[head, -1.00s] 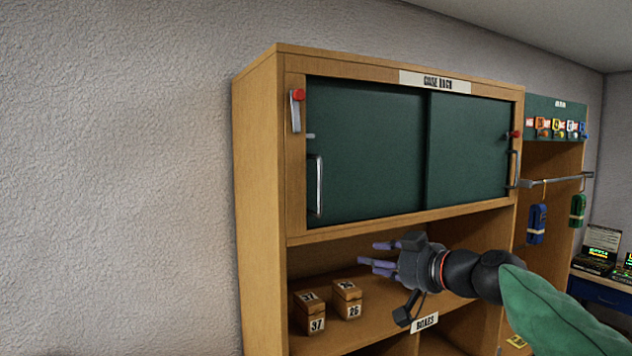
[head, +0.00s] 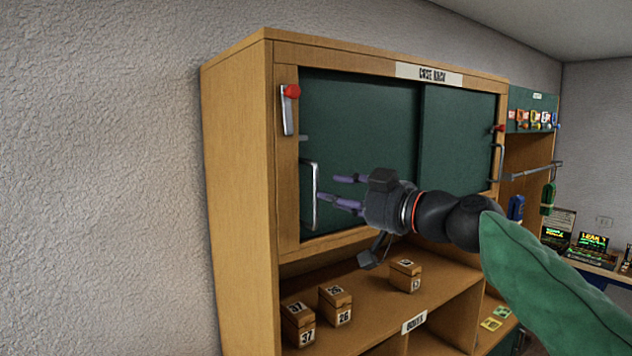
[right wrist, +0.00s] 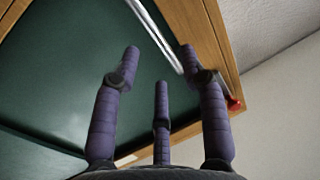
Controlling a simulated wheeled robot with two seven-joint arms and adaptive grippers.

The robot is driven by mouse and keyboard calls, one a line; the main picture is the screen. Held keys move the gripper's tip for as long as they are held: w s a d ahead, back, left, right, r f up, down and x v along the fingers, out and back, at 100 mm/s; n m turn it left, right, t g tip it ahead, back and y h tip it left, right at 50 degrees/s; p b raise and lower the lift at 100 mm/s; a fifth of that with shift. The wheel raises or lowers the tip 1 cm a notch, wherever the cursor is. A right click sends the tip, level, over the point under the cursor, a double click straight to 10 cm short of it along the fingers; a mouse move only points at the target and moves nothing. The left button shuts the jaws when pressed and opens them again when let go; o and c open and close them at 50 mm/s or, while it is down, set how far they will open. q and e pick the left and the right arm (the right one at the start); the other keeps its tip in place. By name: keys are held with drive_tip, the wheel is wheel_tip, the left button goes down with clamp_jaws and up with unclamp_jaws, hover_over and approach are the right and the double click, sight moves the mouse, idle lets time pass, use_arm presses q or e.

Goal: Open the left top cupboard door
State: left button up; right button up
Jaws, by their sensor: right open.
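The cupboard's left top door (head: 358,140) is a dark green panel in a wooden frame, and it is shut. Its upright metal bar handle (head: 310,195) stands near its left edge; it also shows in the right wrist view (right wrist: 158,38). A latch with a red knob (head: 289,100) sits on the frame left of the door; the red part shows in the right wrist view (right wrist: 234,103). My right gripper (head: 345,191) is open and empty, with purple fingers pointing left toward the handle, apart from it. My left gripper is not in view.
The right green door (head: 458,135) has its own handle (head: 497,167) and red knob. Several small numbered boxes (head: 335,305) stand on the shelf below. A rail with hanging straps (head: 547,198) is at the right. The wall at left is bare.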

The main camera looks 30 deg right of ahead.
sight(317, 222)
drive_tip(key=p+x, duration=0.1)
drive_tip(key=x, duration=0.5)
drive_tip(key=shift+p, duration=0.4)
drive_tip(key=shift+s+d, duration=0.1)
clamp_jaws()
